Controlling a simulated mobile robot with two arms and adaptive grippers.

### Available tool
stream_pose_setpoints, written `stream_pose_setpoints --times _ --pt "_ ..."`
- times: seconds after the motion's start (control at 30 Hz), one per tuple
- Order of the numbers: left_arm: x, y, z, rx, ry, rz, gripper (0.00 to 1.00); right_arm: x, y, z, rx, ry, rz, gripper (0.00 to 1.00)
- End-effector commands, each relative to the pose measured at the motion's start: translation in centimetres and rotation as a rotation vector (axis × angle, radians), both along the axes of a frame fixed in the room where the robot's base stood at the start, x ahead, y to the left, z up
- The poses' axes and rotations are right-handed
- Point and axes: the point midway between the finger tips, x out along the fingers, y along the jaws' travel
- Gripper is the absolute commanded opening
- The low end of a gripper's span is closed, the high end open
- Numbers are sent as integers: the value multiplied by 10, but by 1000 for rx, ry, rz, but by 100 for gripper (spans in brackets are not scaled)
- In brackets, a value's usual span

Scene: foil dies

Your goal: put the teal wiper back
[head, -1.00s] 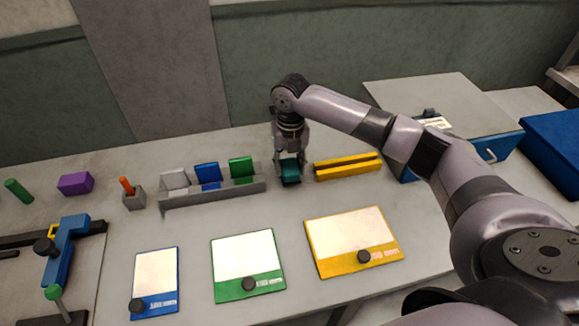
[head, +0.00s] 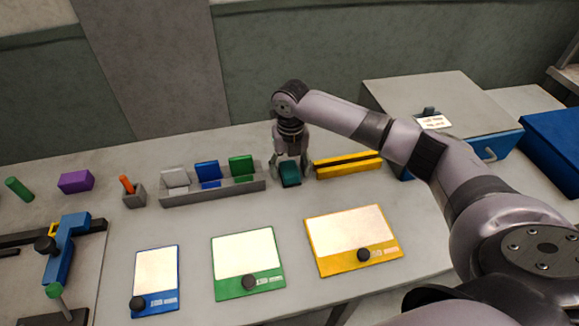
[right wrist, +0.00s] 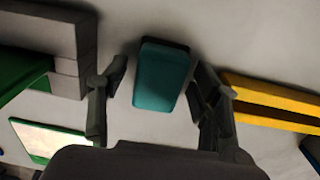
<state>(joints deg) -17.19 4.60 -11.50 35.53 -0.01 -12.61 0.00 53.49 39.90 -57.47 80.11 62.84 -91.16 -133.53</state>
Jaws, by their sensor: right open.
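The teal wiper (head: 290,176) stands on the table between the grey slotted rack (head: 235,187) and the yellow rails (head: 348,166). My right gripper (head: 290,168) is over it with its fingers apart, one on each side. In the right wrist view the teal wiper (right wrist: 160,80) shows between the open fingertips (right wrist: 160,85), with a gap on both sides. The wiper's lower part is partly hidden from the head camera. My left gripper is not in view.
The rack holds white, blue (head: 208,173) and green (head: 242,168) wipers. An orange-handled tool (head: 127,185) stands in a small grey block to its left. Blue, green (head: 247,251) and yellow (head: 318,258) framed boards lie in front.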

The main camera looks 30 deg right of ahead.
Motion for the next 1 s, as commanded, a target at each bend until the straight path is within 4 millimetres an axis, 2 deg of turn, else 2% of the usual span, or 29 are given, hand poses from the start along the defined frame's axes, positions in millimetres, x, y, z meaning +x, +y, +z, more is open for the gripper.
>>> stream_pose_setpoints --times 0.13,0.27,0.7,0.8,1.0 --pt "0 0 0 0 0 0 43 0 0 2 0 -1 0 58" --pt "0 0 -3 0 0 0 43 1 0 13 0 -3 0 58" --pt "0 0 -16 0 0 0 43 1 -2 101 0 -4 0 58" --pt "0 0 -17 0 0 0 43 1 -2 113 0 -2 0 58" --pt "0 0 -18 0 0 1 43 0 -2 123 0 0 0 58"
